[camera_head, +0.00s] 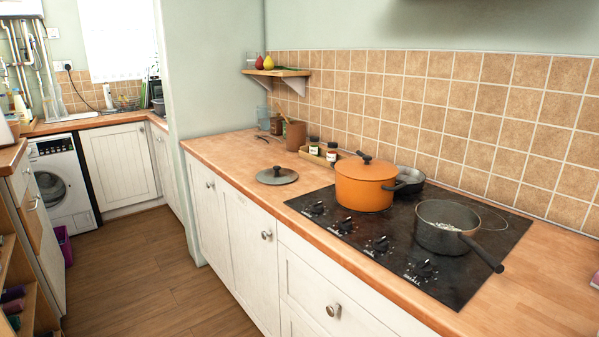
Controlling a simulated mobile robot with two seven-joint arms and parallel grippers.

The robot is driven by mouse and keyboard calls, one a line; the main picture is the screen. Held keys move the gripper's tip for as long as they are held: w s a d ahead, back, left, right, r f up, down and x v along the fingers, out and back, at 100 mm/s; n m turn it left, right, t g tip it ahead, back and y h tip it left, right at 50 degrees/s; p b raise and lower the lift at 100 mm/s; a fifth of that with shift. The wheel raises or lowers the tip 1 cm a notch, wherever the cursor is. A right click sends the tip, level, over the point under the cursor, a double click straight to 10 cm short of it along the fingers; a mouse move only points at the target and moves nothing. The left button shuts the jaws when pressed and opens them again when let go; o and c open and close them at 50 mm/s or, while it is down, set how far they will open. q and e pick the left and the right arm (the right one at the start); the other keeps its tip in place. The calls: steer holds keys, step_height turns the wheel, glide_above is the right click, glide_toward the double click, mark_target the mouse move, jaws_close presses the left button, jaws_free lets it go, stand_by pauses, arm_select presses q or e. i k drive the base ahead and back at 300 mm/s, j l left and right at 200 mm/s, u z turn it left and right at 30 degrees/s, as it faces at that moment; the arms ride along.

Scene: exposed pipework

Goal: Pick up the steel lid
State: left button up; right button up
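A round grey lid (277,176) with a dark knob lies flat on the wooden counter, left of the hob; it looks like the steel lid. An orange pot (364,190) stands on the hob to its right with its own orange lid and dark knob on top. Neither of my grippers shows in the head view.
The black hob (400,240) also holds a dark saucepan (446,229) with its handle toward the front right, and a smaller pan (410,178) behind the orange pot. Jars in a wooden tray (318,156) and a brown canister (295,134) stand behind the lid. The wooden counter (222,150) is clear left of the lid.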

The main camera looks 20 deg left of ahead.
mark_target(276, 175)
steer(key=i+j+z, duration=0.1)
steer(key=j, duration=0.25)
steer(key=i+j+z, duration=0.1)
steer(key=j, duration=0.25)
steer(key=i+j+z, duration=0.1)
steer(key=j, duration=0.25)
steer(key=i+j+z, duration=0.1)
steer(key=j, duration=0.3)
steer(key=i+j+z, duration=0.1)
steer(key=j, duration=0.25)
steer(key=i+j, duration=0.1)
steer(key=j, duration=0.4)
steer(key=i+j, duration=0.15)
steer(key=j, duration=0.3)
steer(key=i+j, duration=0.1)
steer(key=j, duration=0.4)
steer(key=i+j, duration=0.15)
steer(key=j, duration=0.3)
steer(key=i+j+z, duration=0.1)
steer(key=j, duration=0.4)
steer(key=i+j, duration=0.1)
steer(key=j, duration=0.35)
steer(key=i+j, duration=0.15)
steer(key=j, duration=0.35)
